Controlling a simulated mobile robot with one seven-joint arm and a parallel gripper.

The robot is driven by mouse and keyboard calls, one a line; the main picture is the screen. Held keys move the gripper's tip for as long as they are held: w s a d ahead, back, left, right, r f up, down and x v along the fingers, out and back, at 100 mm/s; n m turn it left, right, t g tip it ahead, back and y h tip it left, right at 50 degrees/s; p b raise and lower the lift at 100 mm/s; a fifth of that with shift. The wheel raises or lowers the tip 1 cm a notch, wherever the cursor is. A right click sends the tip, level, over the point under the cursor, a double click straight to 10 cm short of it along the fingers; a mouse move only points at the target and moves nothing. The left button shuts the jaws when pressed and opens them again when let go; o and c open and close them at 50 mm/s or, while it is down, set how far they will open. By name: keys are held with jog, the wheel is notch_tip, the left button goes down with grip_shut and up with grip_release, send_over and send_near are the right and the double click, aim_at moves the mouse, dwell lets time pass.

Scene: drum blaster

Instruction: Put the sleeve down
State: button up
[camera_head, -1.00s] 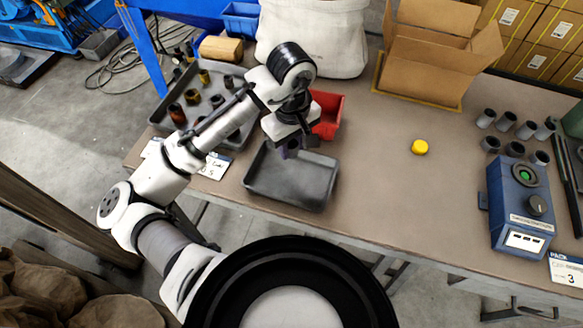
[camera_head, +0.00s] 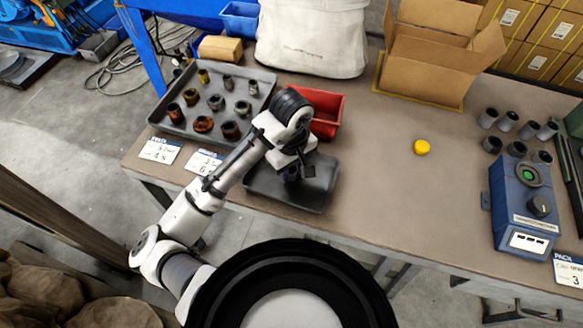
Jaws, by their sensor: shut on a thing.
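My gripper (camera_head: 291,172) points down over the dark grey shallow tray (camera_head: 318,200) near the table's front edge. It is shut on a small dark sleeve (camera_head: 290,176), which is mostly hidden by the gripper and hard to make out against the tray. I cannot tell whether the sleeve touches the tray floor. More sleeves, rusty, dark and brassy, stand upright in a larger grey tray (camera_head: 160,118) at the left.
A red bin (camera_head: 328,108) stands just behind the grey tray. A yellow cap (camera_head: 421,147) lies on the open middle of the table (camera_head: 400,210). Several grey sleeves (camera_head: 508,121) and a blue device (camera_head: 522,208) are at the right. An open carton (camera_head: 430,70) stands at the back.

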jog(key=shift+f, duration=0.3)
jog(key=o, duration=1)
jog(key=shift+o, duration=0.2)
notch_tip(320, 180, up, 13)
jog(key=p, duration=0.1)
jog(key=shift+f, duration=0.15)
